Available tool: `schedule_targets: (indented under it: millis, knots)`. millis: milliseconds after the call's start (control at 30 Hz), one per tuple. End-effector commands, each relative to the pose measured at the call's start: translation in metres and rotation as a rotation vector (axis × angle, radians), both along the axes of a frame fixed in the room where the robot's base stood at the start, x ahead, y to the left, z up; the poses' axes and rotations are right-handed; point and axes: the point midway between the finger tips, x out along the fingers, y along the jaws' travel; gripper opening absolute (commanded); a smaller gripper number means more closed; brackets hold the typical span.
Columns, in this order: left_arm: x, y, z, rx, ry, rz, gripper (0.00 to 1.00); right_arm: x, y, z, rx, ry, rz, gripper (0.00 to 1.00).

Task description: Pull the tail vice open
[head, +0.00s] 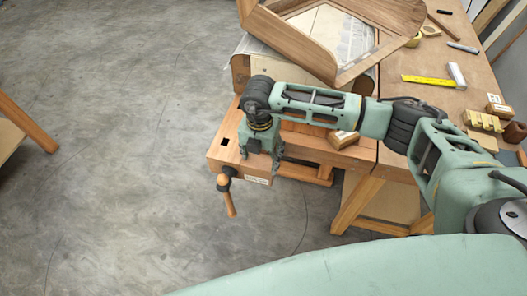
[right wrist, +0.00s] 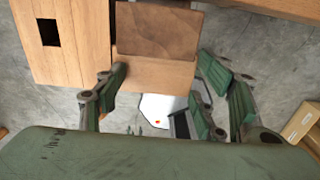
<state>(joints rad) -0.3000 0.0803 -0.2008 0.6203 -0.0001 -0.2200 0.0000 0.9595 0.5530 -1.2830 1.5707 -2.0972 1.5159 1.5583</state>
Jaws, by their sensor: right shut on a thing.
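The tail vice (head: 240,171) is a wooden jaw block at the bench's near left corner, with a small label on its front. Its turned wooden handle (head: 230,204) hangs down from a dark screw head at the left. My right gripper (head: 262,170) points down over the vice, just right of the handle. In the right wrist view, its fingers are on both sides of a brown wooden block (right wrist: 157,72) of the vice, and they are shut on it. The exact finger contact is partly hidden. My left gripper is out of view.
A curved wooden frame (head: 345,75) lies on the bench behind my right arm. A yellow square (head: 428,81), tape and small boxes lie on the benchtop at right. The grey floor (head: 110,140) left of the vice is clear.

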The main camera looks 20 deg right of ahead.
Motion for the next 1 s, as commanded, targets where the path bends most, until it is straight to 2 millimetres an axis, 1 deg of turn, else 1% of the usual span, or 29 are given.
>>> schedule_targets:
  millis: [33,267,300,600,667,1000]
  knots:
    - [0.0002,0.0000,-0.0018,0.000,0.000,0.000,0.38,-0.0126,0.0115,-0.0112,0.018,0.023,0.011,0.17]
    - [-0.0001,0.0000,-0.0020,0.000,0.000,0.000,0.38,-0.0125,0.0115,-0.0113,0.018,0.023,0.012,0.17]
    - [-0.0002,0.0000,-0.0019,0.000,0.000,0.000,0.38,-0.0125,0.0114,-0.0112,0.018,0.023,0.012,0.66]
    - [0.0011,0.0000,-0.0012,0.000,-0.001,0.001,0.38,-0.0108,0.0099,-0.0091,0.016,0.019,0.011,0.92]
    - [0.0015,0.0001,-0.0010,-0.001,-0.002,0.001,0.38,-0.0101,0.0092,-0.0084,0.015,0.017,0.010,0.97]
    - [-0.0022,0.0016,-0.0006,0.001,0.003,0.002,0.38,-0.0079,0.0070,-0.0051,0.012,0.012,0.008,0.97]
